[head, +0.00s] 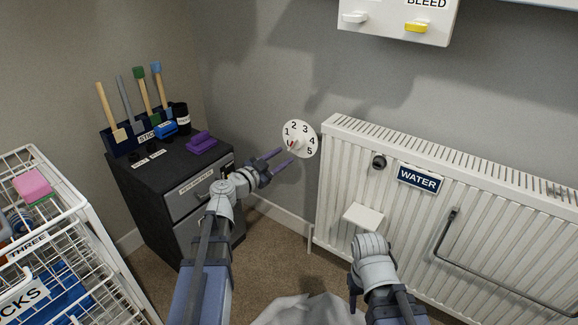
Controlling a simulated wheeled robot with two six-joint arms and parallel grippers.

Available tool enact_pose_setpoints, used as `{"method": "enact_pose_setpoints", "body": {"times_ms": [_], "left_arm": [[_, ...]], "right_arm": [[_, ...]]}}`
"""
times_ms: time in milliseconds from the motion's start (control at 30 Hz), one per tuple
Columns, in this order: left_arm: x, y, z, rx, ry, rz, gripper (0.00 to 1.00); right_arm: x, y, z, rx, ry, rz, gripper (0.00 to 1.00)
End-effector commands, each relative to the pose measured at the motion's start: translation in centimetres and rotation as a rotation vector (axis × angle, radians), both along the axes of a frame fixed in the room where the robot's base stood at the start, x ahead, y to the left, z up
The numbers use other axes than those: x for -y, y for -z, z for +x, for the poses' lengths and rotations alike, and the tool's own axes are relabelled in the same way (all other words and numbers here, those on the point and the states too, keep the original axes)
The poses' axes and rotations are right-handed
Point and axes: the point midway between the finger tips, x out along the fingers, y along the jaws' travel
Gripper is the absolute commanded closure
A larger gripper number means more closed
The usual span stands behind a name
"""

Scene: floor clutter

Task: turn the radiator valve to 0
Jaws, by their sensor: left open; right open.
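The radiator valve (303,140) is a round white dial with the numbers 1 to 5, on the wall at the left end of the white radiator (345,175). A small red mark shows at the dial's lower left, below the 1; no 0 is readable, and the exact setting is too small to tell. My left gripper (276,161) is open and empty, its two purple fingers pointing at the dial from the lower left. I cannot tell whether they touch it. My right gripper (354,290) is low in front of the radiator, mostly hidden behind its own wrist.
A dark cabinet (150,205) with tools and a purple object (201,143) stands left of the valve. A wire rack (70,215) is at far left. The radiator carries a WATER sign (419,178), a white block (362,217) and a dark bent handle (446,228). Carpet lies between.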

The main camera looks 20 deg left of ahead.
Motion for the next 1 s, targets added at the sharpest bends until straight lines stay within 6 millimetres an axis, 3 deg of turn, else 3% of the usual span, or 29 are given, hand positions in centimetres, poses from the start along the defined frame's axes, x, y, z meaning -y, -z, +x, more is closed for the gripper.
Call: {"method": "enact_pose_setpoints", "body": {"times_ms": [33,167,467,1000], "left_arm": [[-0.9,0.9,0.2,0.017,-0.021,0.003,0.55],[-2.1,0.8,0.3,0.042,-0.050,0.009,0.55],[-2.1,0.6,0.8,0.047,-0.053,0.012,0.55],[0.3,0.7,7.4,0.045,-0.053,0.011,0.55]], "right_arm": [[0.0,1.2,0.0,0.000,0.000,0.000,0.50],[0.0,1.6,0.0,0.000,0.000,0.000,0.50],[0.0,1.5,0.0,0.000,0.000,0.000,0.50],[0.0,1.5,0.0,0.000,0.000,0.000,0.50]]}}
